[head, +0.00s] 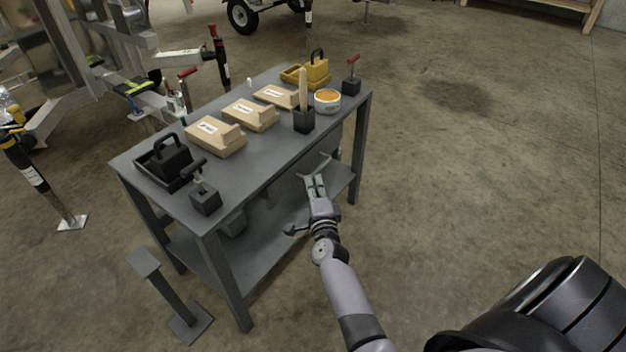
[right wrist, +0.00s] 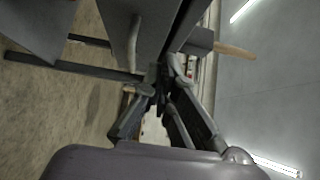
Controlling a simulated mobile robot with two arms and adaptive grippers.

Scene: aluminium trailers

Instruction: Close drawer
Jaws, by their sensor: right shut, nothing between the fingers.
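The grey workbench (head: 262,150) stands left of centre in the head view. My right gripper (head: 316,183) is at its long near side, just below the top's edge. In the right wrist view a grey panel that looks like the drawer front (right wrist: 160,22) carries a pale curved handle (right wrist: 134,45). My right gripper (right wrist: 164,78) is shut and empty, with its fingertips close to the panel's lower edge; I cannot tell whether they touch. How far the drawer stands out is not clear. My left gripper is not in view.
Wooden blocks (head: 215,138), a black caddy (head: 168,160), a yellow caddy (head: 312,72), a tin (head: 327,100) and a dark holder (head: 304,121) stand on the bench. A lower shelf (head: 275,225) runs beneath. A trailer frame is behind left. The floor (head: 480,160) to the right is clear.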

